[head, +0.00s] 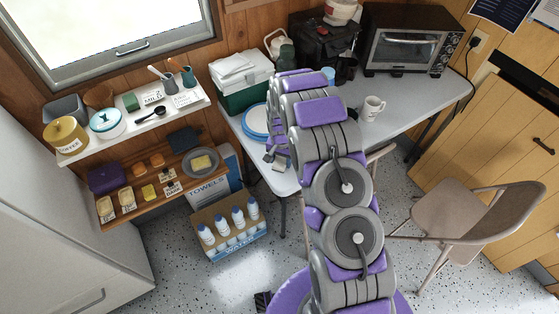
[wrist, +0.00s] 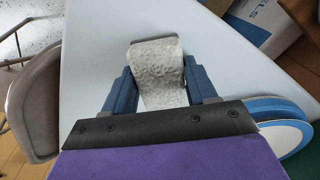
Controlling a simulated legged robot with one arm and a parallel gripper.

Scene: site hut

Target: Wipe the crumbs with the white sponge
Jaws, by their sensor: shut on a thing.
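The white sponge (wrist: 158,62) sits between the two blue fingers of my gripper (wrist: 156,84) in the wrist view. My gripper is shut on it. The sponge is over the pale table top (wrist: 85,95), near a table corner; I cannot tell whether it touches the surface. In the head view, my gripper (head: 277,158) is low at the table's near left end, and my arm hides much of the table. No crumbs can be made out in either view.
Blue-rimmed plates (head: 256,121) lie close beside my gripper. A green and white cooler (head: 240,82), a mug (head: 373,108) and a toaster oven (head: 408,40) stand on the table. A chair (head: 470,215) is at right. Shelves (head: 150,125) with containers are at left.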

